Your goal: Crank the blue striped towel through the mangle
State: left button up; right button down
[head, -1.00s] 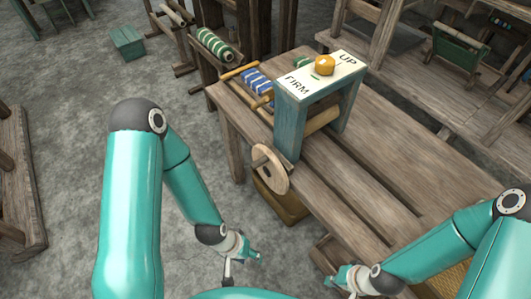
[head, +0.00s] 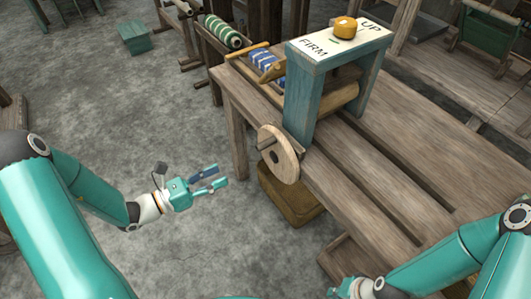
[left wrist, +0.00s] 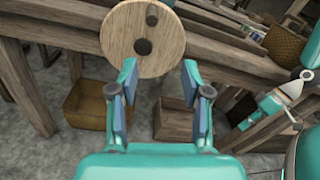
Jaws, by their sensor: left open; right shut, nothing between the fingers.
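The mangle (head: 303,97) is a blue-painted wooden frame on the bench, its top marked FIRM and UP with a yellow knob (head: 345,27). Its round wooden crank wheel (head: 284,160) faces me at the near side, with a small peg handle on it. The wheel also shows at the top of the left wrist view (left wrist: 130,55). The blue striped towel (head: 266,66) lies behind the frame at the left, partly hidden by it. My left gripper (head: 222,176) is open and empty, left of and apart from the wheel. My right gripper (head: 335,292) is low at the bottom edge, shut and empty.
The wooden bench (head: 400,140) extends to the right and back. A yellow-brown bin (head: 288,200) stands under the bench below the wheel. A green striped roll (head: 222,32) sits on a stand behind. A teal box (head: 134,37) is on the floor.

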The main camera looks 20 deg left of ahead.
aim_at(258, 150)
pick_arm(q)
jog(key=shift+n+t+y, duration=0.3)
jog(key=shift+t, duration=0.2)
jog(key=x, duration=0.5)
jog(key=p+x, duration=0.1)
jog(key=x, duration=0.5)
jog(key=p+x, duration=0.1)
jog(key=x, duration=0.4)
jog(key=shift+w+a+r, duration=0.2)
jog(key=shift+w+r, duration=0.05)
jog(key=shift+w, duration=0.25)
grip_shut()
jog(key=shift+d, duration=0.2)
jog(key=shift+a, duration=0.1)
